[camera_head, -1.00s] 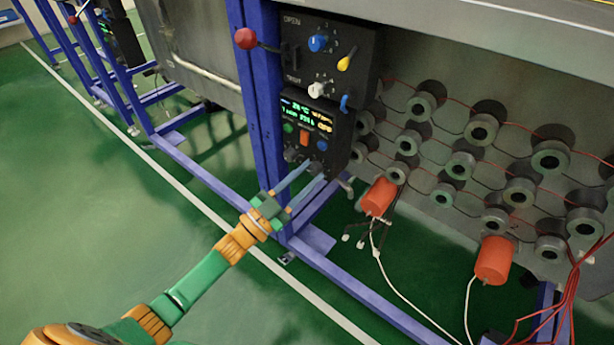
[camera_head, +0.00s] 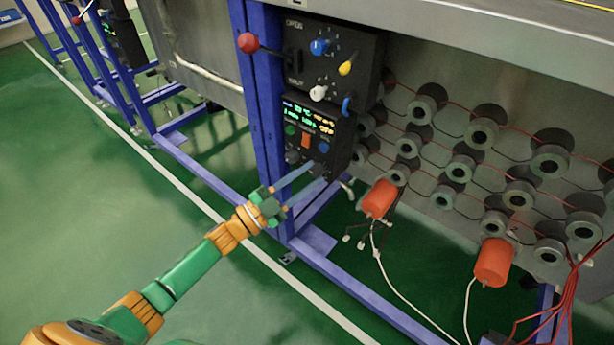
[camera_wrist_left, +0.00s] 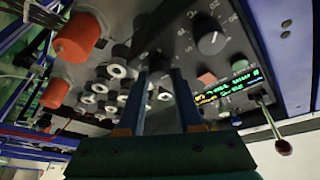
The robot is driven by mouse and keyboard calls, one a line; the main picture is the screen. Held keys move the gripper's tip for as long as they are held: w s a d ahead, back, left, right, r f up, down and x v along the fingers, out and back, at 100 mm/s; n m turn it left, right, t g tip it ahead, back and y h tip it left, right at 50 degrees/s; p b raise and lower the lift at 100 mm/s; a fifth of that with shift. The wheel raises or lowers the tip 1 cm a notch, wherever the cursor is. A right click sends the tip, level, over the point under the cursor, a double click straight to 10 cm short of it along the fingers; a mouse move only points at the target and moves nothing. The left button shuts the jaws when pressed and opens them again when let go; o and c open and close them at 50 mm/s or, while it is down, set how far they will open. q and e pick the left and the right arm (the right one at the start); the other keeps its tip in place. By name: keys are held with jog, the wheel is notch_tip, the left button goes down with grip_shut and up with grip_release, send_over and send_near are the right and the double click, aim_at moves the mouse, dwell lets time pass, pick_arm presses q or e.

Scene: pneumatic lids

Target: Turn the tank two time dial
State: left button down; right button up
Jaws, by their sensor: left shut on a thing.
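The lower black control box (camera_head: 338,127) on the blue post has a lit display (camera_head: 309,113), coloured buttons and dark dials along its bottom edge. My left gripper (camera_head: 319,171) reaches it from the lower left, with its blue fingers at the bottom right dial, which they mostly hide. In the left wrist view my gripper (camera_wrist_left: 158,72) is shut on this dark dial, seen between the fingertips. Another black dial (camera_wrist_left: 211,42) with a numbered scale stands beside it, clear of the fingers. The exact dial setting and the label are too small to read. My right gripper is not in view.
The upper box (camera_head: 338,60) carries a blue knob (camera_head: 319,46), a yellow knob (camera_head: 345,68) and a white knob (camera_head: 318,92). A red ball lever (camera_head: 248,42) sticks out at left. Orange cylinders (camera_head: 380,198) hang at right. Open green floor (camera_head: 120,220) lies at left.

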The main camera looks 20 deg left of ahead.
pick_arm(q)
jog(key=c, duration=0.6)
grip_release()
jog(key=shift+o, duration=0.2)
jog(key=v, duration=0.7)
